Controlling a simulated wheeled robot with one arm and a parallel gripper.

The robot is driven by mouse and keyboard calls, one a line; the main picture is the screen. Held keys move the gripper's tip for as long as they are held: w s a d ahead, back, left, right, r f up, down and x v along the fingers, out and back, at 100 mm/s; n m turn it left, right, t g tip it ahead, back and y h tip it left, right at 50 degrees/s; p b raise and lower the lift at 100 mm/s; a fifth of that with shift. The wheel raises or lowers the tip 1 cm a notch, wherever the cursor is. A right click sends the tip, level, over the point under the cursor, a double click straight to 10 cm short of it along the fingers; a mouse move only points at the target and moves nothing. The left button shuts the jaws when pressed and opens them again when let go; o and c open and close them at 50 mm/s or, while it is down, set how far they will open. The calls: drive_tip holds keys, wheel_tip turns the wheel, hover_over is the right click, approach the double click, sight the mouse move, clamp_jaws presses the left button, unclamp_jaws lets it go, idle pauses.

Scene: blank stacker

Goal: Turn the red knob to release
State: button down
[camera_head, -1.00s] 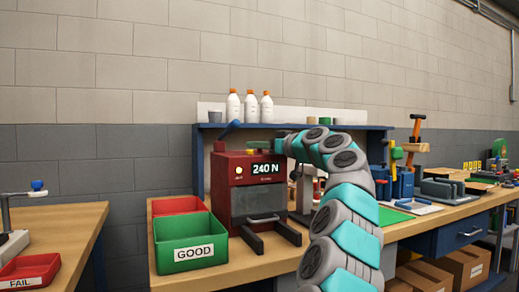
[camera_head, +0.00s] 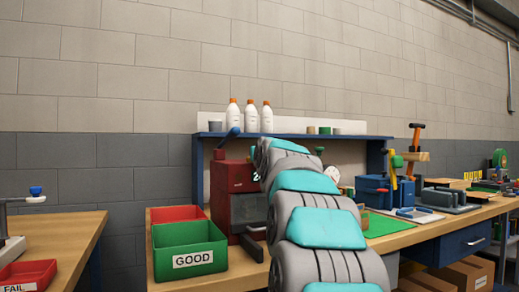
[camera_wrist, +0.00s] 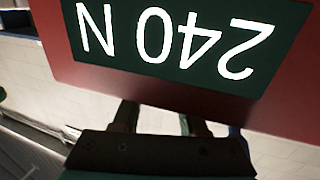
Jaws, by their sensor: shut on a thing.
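The red tester (camera_head: 223,176) stands on the bench, left of my arm in the head view, its front partly covered by the arm. In the wrist view its display (camera_wrist: 165,35) fills the top, upside down, reading 240 N. My gripper (camera_wrist: 158,116) shows below it, with two dark fingers running up behind the tester's lower picture edge. The fingertips and what lies between them are hidden. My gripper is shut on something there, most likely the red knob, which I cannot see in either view.
A green GOOD bin (camera_head: 190,240) and a red bin (camera_head: 177,213) stand left of the tester. Bottles (camera_head: 251,118) stand on the blue-framed shelf above. A blue fixture (camera_head: 373,190) and a green mat (camera_head: 390,222) lie to the right. A red FAIL bin (camera_head: 30,272) is far left.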

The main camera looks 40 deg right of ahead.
drive_tip(key=shift+m+g+h+p, duration=0.7)
drive_tip(key=shift+m+h+p, duration=0.1)
drive_tip(key=shift+h, duration=0.2)
drive_tip(key=shift+c, duration=2.3)
unclamp_jaws()
drive_tip(key=b+v, duration=0.1)
drive_tip(key=v, duration=0.6)
drive_tip(key=shift+s+a, duration=0.25)
drive_tip(key=shift+s, duration=0.05)
